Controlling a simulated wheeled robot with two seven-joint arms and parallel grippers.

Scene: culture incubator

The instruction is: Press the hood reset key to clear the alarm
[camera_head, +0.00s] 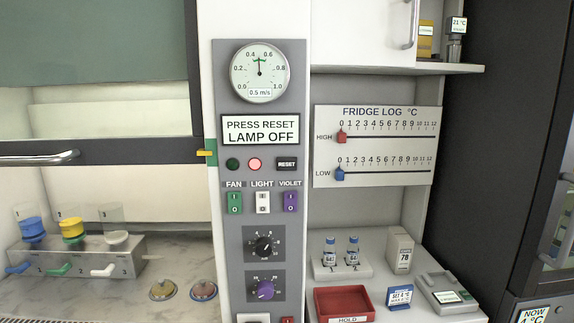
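The hood reset key (287,164) is a small dark key labelled RESET on the grey control panel (228,70), in the head camera view. Left of it are a dark green lamp (232,164) and a red lamp (255,164) that looks pale and lit. Above, a sign (261,131) reads PRESS RESET, LAMP OFF. A round gauge (260,73) at the top has its needle near the middle, with 0.5 m/s below. Neither of my grippers shows in this view.
Below the key are FAN (234,203), LIGHT (263,203) and VIOLET (291,203) switches and two knobs. The hood sash (95,150) with a handle is at left. A fridge log board (378,147) and a shelf of bottles and a red tray (344,303) are at right.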

